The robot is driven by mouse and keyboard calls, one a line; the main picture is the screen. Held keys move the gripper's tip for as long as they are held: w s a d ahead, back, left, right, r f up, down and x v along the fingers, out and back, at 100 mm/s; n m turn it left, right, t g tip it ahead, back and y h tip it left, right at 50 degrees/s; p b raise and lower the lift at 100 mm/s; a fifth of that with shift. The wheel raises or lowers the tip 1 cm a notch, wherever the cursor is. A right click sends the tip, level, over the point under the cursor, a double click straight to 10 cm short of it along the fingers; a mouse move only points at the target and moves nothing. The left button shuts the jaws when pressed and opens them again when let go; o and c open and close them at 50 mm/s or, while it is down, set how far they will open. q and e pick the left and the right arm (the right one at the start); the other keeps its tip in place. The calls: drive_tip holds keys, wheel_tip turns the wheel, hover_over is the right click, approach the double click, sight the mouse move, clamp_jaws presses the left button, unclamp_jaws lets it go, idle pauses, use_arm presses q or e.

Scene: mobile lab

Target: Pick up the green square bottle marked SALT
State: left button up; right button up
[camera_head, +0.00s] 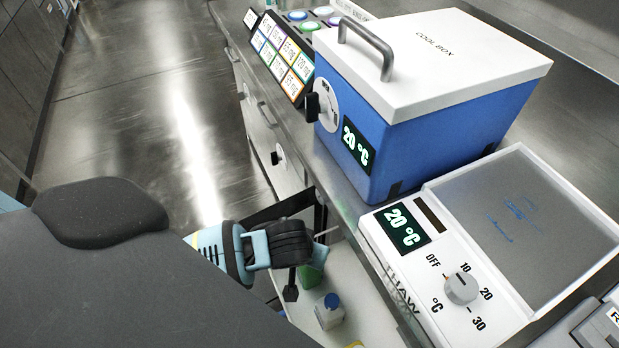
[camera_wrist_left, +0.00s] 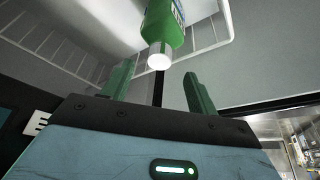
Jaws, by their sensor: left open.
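A green bottle (camera_wrist_left: 166,27) with a white cap shows in the left wrist view, ahead of my open left gripper (camera_wrist_left: 158,72). Its cap lies just beyond the gap between the two fingertips, and nothing is held. No SALT marking is readable; a label shows only at the top edge. In the head view a green bottle (camera_head: 311,276) is partly hidden behind my left gripper (camera_head: 291,280), inside an open white drawer or compartment (camera_head: 362,300) below the worktop. My right gripper is not in view.
A squarish pale bottle with a blue cap (camera_head: 330,312) stands close by in the compartment. A white wire rack (camera_wrist_left: 72,42) lines it. Above are a blue cool box (camera_head: 440,130) and a white thaw unit (camera_head: 440,265). The floor (camera_head: 130,120) at left is clear.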

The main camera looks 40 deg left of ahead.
sight(309, 268)
use_arm(q)
drive_tip(key=shift+b+x, duration=0.8)
drive_tip(key=shift+x, duration=1.8)
drive_tip(key=shift+s, duration=0.15)
drive_tip(key=shift+s, duration=0.1)
clamp_jaws()
